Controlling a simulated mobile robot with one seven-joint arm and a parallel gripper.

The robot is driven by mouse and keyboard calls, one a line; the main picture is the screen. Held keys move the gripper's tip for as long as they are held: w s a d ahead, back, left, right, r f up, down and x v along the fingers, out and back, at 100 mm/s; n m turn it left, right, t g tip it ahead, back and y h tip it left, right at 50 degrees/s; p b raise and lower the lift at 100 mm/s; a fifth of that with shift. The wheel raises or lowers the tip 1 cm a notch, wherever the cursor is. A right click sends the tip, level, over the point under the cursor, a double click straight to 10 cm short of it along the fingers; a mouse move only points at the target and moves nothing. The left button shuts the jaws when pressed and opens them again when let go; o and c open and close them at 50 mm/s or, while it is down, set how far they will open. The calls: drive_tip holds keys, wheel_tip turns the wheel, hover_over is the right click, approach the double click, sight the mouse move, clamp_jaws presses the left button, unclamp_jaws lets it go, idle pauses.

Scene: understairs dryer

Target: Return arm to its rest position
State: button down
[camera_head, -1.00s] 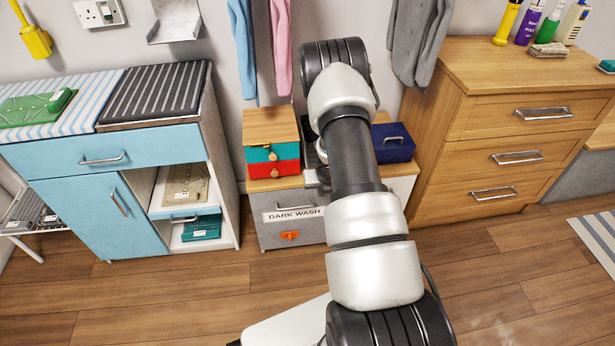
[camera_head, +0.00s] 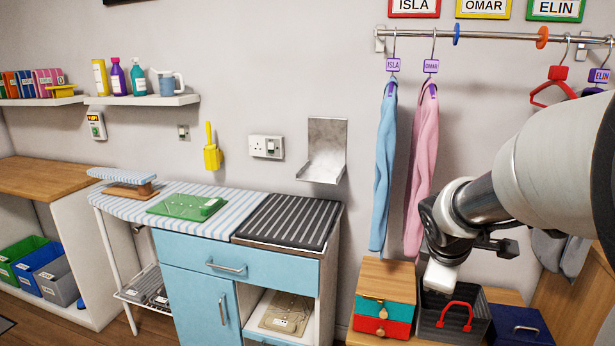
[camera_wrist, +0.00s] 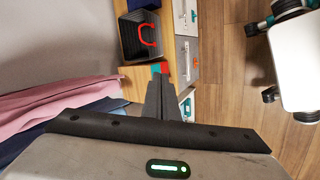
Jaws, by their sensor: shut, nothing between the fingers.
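My gripper (camera_wrist: 164,85) shows in the wrist view with its dark fingers closed together and nothing between them. Beyond the fingers are a wooden top and drawer fronts. In the head view my arm (camera_head: 500,200) comes in from the right edge, bent, with its wrist end low above the dark basket with a red handle (camera_head: 453,332). The fingertips cannot be made out there. That basket also shows in the wrist view (camera_wrist: 133,50), apart from the fingers.
A wooden-topped box with teal and red drawers (camera_head: 384,275) stands left of the basket, a dark blue box (camera_head: 520,328) right of it. Blue (camera_head: 385,165) and pink (camera_head: 422,170) garments hang close behind my arm.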

drive_tip(key=s+a+r+m+y, duration=0.25)
drive_tip(key=s+a+m, duration=0.4)
drive_tip(key=s, duration=0.35)
drive_tip(key=s+a+r+m+y, duration=0.1)
drive_tip(key=s+a+r+m, duration=0.2)
drive_tip(key=s+a+m, duration=0.55)
wheel_tip(320, 180, up, 23)
drive_tip(key=s+d+n+p, duration=0.1)
drive_tip(key=n+p, duration=0.2)
drive_tip(key=p, duration=2)
drive_tip(key=shift+s+d+r+n, duration=0.2)
drive_tip(key=shift+s+d+n, duration=0.1)
drive_tip(key=shift+d+n, duration=0.1)
